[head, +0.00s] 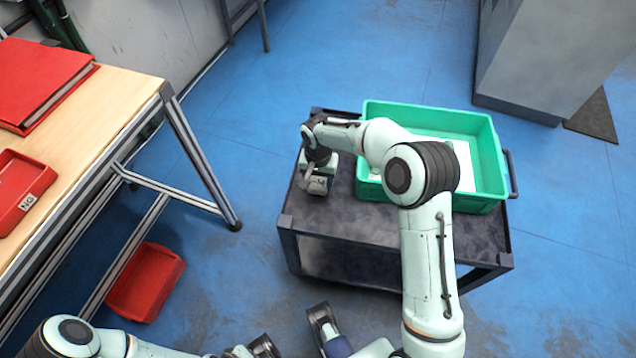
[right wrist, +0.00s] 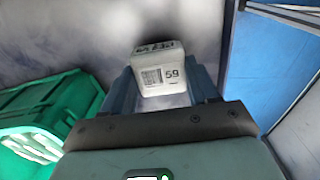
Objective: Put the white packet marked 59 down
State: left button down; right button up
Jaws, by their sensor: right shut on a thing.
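The white packet marked 59 (right wrist: 162,72) sits between the fingers of my right gripper (right wrist: 165,95) in the right wrist view, with its barcode label facing the camera. The right gripper is shut on it. In the head view the right gripper (head: 318,182) points down over the left part of the dark cart top (head: 350,222), left of the green crate. The packet is not clear there, and I cannot tell whether it touches the cart.
The green crate (head: 485,207) stands on the cart's right side, with white items in it; it also shows in the right wrist view (right wrist: 85,95). A wooden table (head: 105,105) with red trays is at left. A red bin (head: 147,282) lies on the blue floor. The cart's front left top is clear.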

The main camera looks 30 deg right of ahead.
notch_tip(320, 180, down, 2)
pick_arm(q)
jog(key=shift+w+a+f, duration=0.1)
jog(key=shift+w+f, duration=0.1)
jog(key=shift+w, duration=0.05)
pick_arm(e)
jog(key=shift+f, duration=0.1)
jog(key=o, duration=1.2)
jog(key=shift+c, duration=0.2)
pick_arm(q)
jog(key=shift+w+a+f, duration=0.1)
jog(key=shift+w+f, duration=0.05)
